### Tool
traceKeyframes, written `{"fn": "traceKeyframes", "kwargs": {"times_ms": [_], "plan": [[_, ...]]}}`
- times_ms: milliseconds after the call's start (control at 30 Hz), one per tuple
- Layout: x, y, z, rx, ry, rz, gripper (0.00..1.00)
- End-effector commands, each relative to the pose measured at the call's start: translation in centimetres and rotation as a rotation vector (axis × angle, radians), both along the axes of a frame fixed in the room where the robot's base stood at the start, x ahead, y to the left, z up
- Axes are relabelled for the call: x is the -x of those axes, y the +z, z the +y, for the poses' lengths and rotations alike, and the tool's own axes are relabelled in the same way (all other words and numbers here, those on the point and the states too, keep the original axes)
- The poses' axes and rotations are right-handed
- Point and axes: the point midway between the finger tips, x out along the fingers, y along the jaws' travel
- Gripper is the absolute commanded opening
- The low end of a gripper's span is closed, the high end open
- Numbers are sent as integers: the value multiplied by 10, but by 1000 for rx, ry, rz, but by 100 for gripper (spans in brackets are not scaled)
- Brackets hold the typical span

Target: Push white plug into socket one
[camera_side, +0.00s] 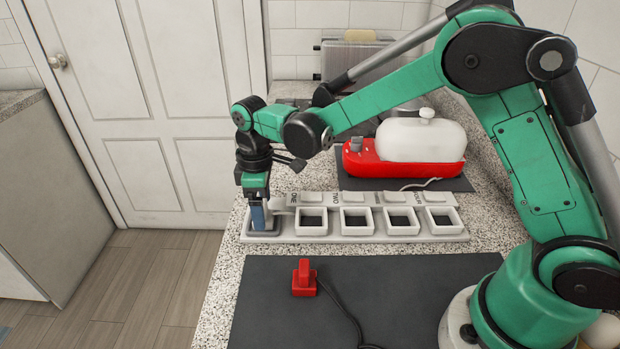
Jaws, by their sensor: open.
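A pale power strip (474,235) lies on the counter with a row of square sockets. The label ONE stands at the upper left of the first white-framed socket (311,222), which looks empty. My gripper (258,203) points down at the strip's left end. It is open, over a grey-edged socket position. A blue piece (257,216) shows below the jaws there; I cannot tell whether it is a plug or part of the gripper. I see no white plug. A red plug (304,278) stands on the dark front mat (400,285), its cord running right.
A red appliance with a white body (425,140) stands on a mat behind the strip. A toaster-like metal box (350,55) is at the back wall. The counter's left edge is close to my gripper.

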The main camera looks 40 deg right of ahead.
Motion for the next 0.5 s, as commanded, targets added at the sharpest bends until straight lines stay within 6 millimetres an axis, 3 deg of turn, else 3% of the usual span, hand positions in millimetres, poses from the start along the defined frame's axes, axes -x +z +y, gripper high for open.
{"fn": "traceKeyframes", "kwargs": {"times_ms": [67, 300, 333, 500], "plan": [[0, 0, 0, 0, 0, 0, 73], [0, 0, 0, 0, 0, 0, 5], [0, 0, 0, 0, 0, 0, 0], [0, 0, 0, 0, 0, 0, 0]]}}
